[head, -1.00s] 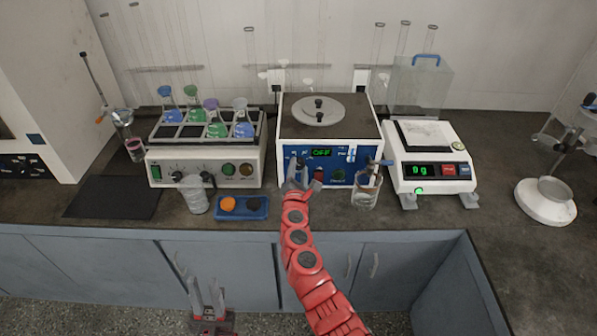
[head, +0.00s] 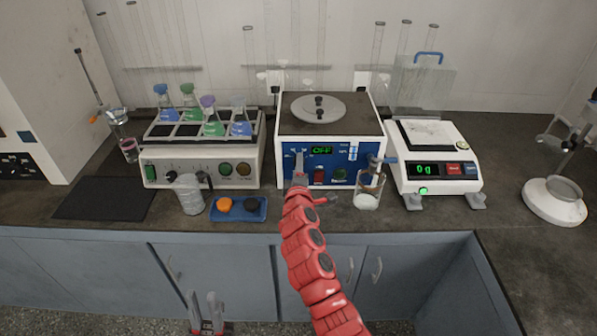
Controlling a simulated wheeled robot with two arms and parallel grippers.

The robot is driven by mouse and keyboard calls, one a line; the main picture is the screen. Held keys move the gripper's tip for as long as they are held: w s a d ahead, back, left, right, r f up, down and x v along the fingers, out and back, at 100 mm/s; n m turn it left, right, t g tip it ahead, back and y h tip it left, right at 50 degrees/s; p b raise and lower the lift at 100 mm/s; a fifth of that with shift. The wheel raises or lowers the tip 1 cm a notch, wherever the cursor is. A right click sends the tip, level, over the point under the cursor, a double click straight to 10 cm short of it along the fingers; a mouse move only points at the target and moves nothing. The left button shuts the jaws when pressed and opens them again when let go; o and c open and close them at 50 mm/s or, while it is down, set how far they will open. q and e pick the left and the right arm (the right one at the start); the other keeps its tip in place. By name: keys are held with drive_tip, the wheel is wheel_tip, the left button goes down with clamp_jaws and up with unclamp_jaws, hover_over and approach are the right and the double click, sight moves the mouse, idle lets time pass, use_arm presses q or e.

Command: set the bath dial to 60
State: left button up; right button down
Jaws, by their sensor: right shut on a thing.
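A white device with a blue front panel (head: 338,180) stands at the centre of the counter in the head view. Its green display (head: 321,150) reads OFF, and a red switch (head: 319,177) and a green button (head: 339,176) show below. My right gripper (head: 298,172) is at the left part of this panel, shut on a small knob there that its fingers mostly hide. The knob's setting cannot be read. My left gripper (head: 207,305) is open and empty, low before the cabinets.
A glass beaker (head: 188,195) and a blue tray (head: 238,215) with an orange and a black piece stand at the front. A balance (head: 437,165) reading 0 g is further right. A dark mat (head: 103,199) lies left.

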drive_tip(key=shift+f+m+b, duration=0.1)
drive_tip(key=shift+m+b, duration=0.4)
drive_tip(key=shift+m, duration=0.3)
drive_tip(key=shift+c, duration=2.1)
unclamp_jaws()
drive_tip(key=shift+d, duration=0.1)
drive_tip(key=shift+s, duration=0.1)
drive_tip(key=s+r+b, duration=0.1)
drive_tip(key=s+b, duration=0.1)
drive_tip(key=s, duration=1.5)
drive_tip(key=shift+r, duration=0.25)
